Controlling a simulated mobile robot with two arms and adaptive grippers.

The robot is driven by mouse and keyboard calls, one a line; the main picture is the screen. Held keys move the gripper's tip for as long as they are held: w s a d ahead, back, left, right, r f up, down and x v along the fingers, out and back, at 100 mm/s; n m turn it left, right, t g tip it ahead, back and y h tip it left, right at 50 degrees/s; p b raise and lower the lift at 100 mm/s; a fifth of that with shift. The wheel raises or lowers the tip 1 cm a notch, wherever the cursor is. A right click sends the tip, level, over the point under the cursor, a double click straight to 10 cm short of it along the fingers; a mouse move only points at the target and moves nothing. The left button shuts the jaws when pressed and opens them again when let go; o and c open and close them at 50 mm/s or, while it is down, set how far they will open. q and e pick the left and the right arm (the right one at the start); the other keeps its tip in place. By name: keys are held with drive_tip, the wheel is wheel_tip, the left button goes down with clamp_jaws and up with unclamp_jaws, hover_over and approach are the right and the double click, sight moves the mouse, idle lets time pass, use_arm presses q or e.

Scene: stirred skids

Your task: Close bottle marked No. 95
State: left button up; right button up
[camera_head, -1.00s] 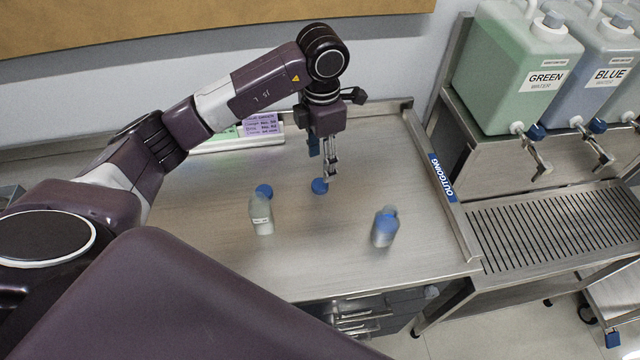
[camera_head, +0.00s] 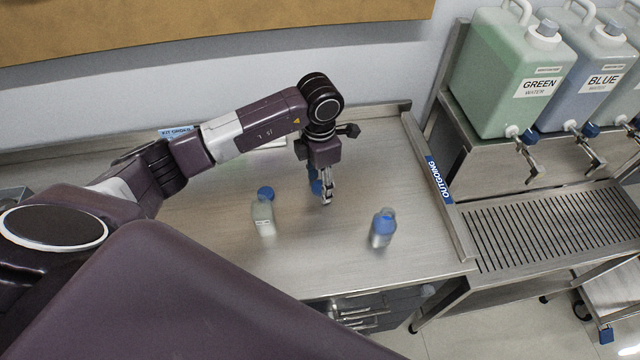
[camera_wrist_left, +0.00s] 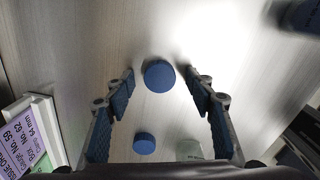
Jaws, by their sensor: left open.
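My left gripper (camera_head: 326,200) points down over the middle of the table with its fingers spread. In the left wrist view, a round blue cap (camera_wrist_left: 159,76) lies on the table between the open fingertips (camera_wrist_left: 160,85); nothing is gripped. The gripper hides this cap in the head view. A second blue cap (camera_head: 266,193) lies behind a pale bottle (camera_head: 264,222); this cap also shows in the left wrist view (camera_wrist_left: 144,143). A bottle with blue contents (camera_head: 382,230) stands to the right. The bottle numbers are too small to read. My right gripper is out of view.
A raised rail marked OUTGOING (camera_head: 438,178) edges the table's right side. Green (camera_head: 512,75) and blue water tanks stand beyond it.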

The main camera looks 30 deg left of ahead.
sight(320, 185)
use_arm(q)
drive_tip(key=shift+c, duration=0.6)
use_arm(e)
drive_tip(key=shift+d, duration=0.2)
use_arm(q)
drive_tip(key=c, duration=0.7)
drive_tip(key=shift+c, duration=0.2)
